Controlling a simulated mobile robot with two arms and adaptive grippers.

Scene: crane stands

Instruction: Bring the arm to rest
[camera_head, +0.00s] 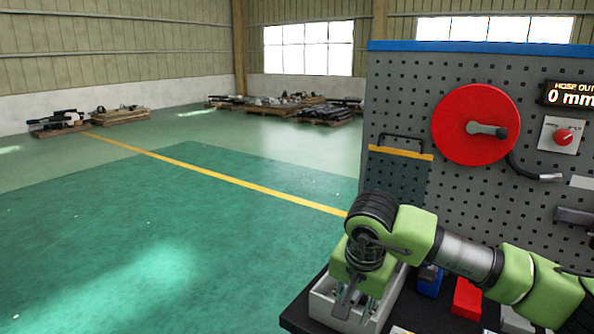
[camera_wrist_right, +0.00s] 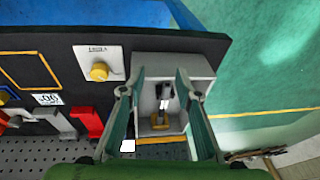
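My right arm (camera_head: 465,254) comes in from the right in the head view, bent with its wrist turned down. My right gripper (camera_head: 352,304) hangs over a light grey bin (camera_head: 318,309) at the corner of a dark bench. In the right wrist view, the two fingers of the right gripper (camera_wrist_right: 160,80) are spread apart, with nothing between their tips. Below them is the grey bin (camera_wrist_right: 205,72), with a small dark and yellow item (camera_wrist_right: 161,110) inside. I cannot tell whether the fingers touch the bin. My left gripper is not in view.
A grey pegboard (camera_head: 400,95) with a red reel (camera_head: 455,120) stands behind the dark bench (camera_head: 300,318). A red box (camera_head: 467,298) and a blue box (camera_head: 430,284) stand beside the bin. A yellow knob (camera_wrist_right: 99,72) is near it. The green floor (camera_head: 130,230) at left is open.

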